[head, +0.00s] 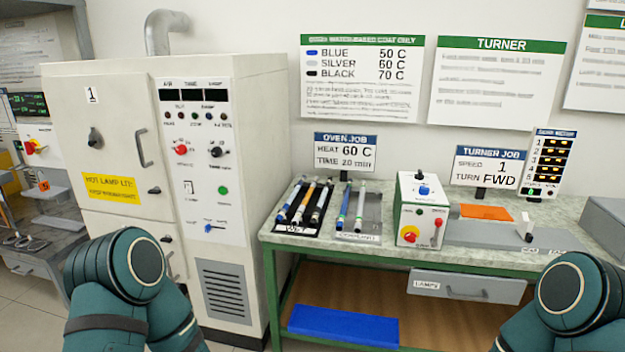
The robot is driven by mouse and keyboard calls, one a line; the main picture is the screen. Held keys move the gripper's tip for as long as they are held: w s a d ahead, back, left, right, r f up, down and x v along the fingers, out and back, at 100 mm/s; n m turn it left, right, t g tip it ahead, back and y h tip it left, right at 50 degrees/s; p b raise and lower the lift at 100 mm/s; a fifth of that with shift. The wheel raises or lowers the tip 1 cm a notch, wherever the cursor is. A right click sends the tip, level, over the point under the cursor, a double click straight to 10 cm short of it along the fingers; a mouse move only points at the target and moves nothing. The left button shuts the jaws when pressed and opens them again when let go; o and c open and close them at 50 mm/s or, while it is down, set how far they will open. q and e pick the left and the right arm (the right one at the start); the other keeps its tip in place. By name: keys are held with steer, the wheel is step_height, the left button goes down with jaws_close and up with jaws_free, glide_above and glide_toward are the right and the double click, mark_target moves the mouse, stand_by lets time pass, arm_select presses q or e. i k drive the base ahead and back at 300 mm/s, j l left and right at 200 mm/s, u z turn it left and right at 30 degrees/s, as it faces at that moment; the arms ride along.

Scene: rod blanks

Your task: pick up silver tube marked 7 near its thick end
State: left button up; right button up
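A dark tray (283,224) labelled "WET" stands on the bench top. The markings on the tubes are too small to read, so I cannot tell which is marked 7. I cannot tell which ends are thick. Teal links of both my arms show at the lower left and lower right, but neither gripper is in view.
A tall white oven cabinet (240,185) stands left of the bench. On the bench (300,244), a control box (421,210) stands right of the trays, and a turner unit (480,232) lies further right. A card reads "OVEN JOB" (346,150), 60 C, 20 min.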

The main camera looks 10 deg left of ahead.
mark_target(299, 212)
steer(key=i+l+u, duration=0.15)
steer(key=l, duration=0.25)
steer(key=i+l+u, duration=0.15)
steer(key=l, duration=0.3)
steer(key=i+l+u, duration=0.2)
steer(key=l, duration=0.25)
steer(key=l+u, duration=0.15)
steer(key=l, duration=0.3)
steer(key=i+l+u, duration=0.15)
steer(key=l, duration=0.3)
steer(key=k, duration=0.05)
